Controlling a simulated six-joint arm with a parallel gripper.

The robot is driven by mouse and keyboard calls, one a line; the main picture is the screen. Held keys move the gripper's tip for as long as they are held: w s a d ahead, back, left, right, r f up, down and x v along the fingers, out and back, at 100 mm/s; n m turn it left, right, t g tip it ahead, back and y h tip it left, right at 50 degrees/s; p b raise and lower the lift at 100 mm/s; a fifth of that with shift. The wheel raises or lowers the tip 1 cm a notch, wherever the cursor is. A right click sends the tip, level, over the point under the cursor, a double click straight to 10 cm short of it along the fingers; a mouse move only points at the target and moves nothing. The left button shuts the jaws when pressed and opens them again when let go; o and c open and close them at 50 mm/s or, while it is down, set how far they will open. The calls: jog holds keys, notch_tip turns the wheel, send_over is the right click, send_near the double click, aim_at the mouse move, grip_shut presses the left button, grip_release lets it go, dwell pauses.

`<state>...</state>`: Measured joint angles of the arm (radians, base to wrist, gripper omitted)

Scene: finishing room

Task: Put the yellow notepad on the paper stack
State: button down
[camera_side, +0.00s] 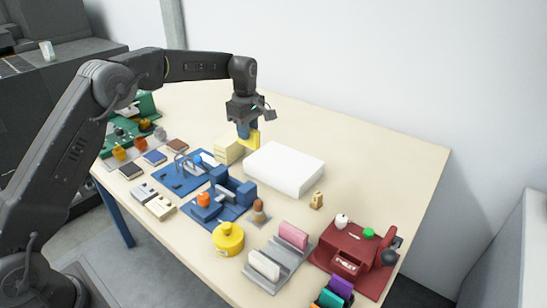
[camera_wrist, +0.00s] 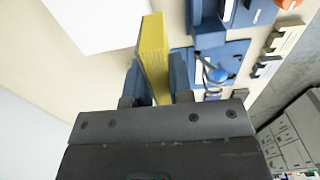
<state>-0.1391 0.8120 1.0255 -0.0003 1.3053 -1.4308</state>
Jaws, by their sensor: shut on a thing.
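The yellow notepad (camera_wrist: 153,52) is held on edge between the two blue fingers of my gripper (camera_wrist: 157,85) in the wrist view. In the side view the notepad (camera_side: 253,138) shows at the fingertips of my gripper (camera_side: 248,132), above the back middle of the table. The white paper stack (camera_side: 284,168) lies flat on the table, in front and to the right of the gripper. The stack also shows at the upper left of the wrist view (camera_wrist: 88,22). The notepad and the stack appear apart.
Blue fixtures (camera_side: 208,195), a yellow round pot (camera_side: 228,239), a grey rack (camera_side: 278,262) and a red station (camera_side: 356,250) fill the front of the table (camera_side: 400,160). The back right is clear.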

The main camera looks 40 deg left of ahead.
jog(key=w+d+f, duration=0.1)
jog(key=d, duration=0.1)
jog(key=w+d+f, duration=0.2)
jog(key=d+f, duration=0.1)
jog(key=shift+d, duration=0.35)
jog(key=shift+f, duration=1.95)
jog(key=shift+f, duration=0.1)
jog(key=shift+f, duration=0.1)
jog(key=c, duration=1)
grip_release()
